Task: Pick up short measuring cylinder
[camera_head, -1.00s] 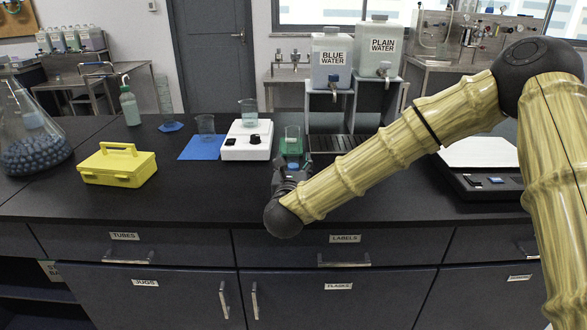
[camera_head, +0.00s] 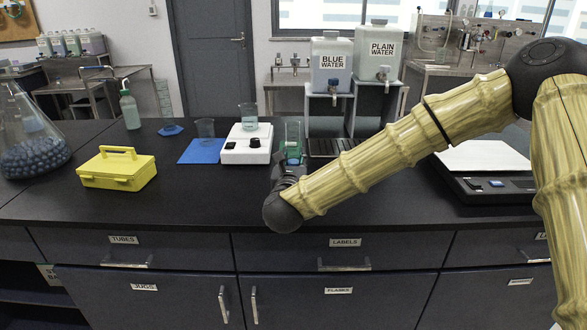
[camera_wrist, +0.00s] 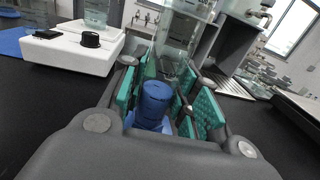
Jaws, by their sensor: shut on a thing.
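The short measuring cylinder (camera_head: 292,130) is a clear vessel with a blue lower part. It stands upright in my gripper (camera_head: 291,158), near the middle of the head view. In the wrist view, its blue part (camera_wrist: 155,98) sits between the green-padded fingers of my gripper (camera_wrist: 165,100), which are shut on it. Its clear body (camera_wrist: 180,45) rises beyond the blue part. The gripper is low over the black bench; the gap below the cylinder is hidden.
A white hotplate (camera_head: 246,150) bearing a beaker stands just left of the gripper. A blue mat (camera_head: 199,153) and yellow box (camera_head: 117,170) lie further left. Water dispensers (camera_head: 331,62) on stands are behind. A balance (camera_head: 490,183) is at right. The front bench is clear.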

